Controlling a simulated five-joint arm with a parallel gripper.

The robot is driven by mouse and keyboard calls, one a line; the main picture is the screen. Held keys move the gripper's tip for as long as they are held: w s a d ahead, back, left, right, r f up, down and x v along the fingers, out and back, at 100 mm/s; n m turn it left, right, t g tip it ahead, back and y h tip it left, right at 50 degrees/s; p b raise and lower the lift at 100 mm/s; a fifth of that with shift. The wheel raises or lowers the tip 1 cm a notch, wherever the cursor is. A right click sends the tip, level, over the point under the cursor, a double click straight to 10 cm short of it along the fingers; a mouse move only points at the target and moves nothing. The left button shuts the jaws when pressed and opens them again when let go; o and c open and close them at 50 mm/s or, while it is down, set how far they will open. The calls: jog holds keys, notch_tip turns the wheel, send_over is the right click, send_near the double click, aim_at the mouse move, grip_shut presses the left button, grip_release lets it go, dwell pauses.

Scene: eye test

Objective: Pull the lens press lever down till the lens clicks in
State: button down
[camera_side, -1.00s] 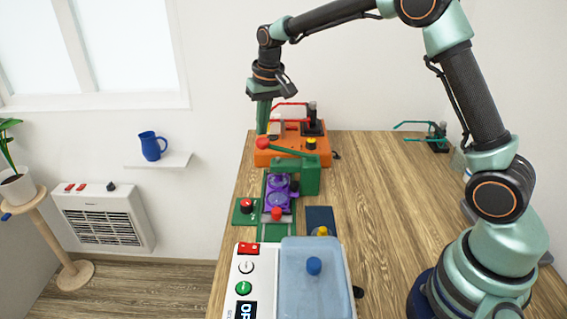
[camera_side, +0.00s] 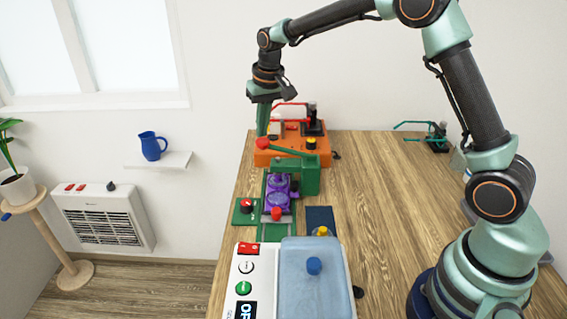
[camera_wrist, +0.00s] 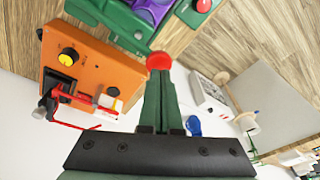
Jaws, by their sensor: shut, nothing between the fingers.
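The lens press is the green stand (camera_side: 311,176), with a green lever (camera_side: 287,150) slanting up left to a red ball knob (camera_side: 262,143). A purple frame with round openings (camera_side: 279,190) sits beside it, partly below the lever. My gripper (camera_side: 262,136) is shut and empty, pointing down with its fingertips just above the red knob. In the wrist view my shut green fingers (camera_wrist: 159,76) end right at the red knob (camera_wrist: 159,61). I cannot tell whether they touch it. Whether a lens is seated is too small to tell.
An orange box (camera_side: 290,158) with a yellow knob stands behind the press. A green pad with a red button (camera_side: 246,206) lies left of the frame. A white and blue machine (camera_side: 314,285) fills the table's front. The table's right middle (camera_side: 375,205) is clear.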

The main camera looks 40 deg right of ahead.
aim_at(263, 141)
jog(key=shift+f, duration=2.4)
dwell(0.9)
jog(key=shift+r, duration=4.2)
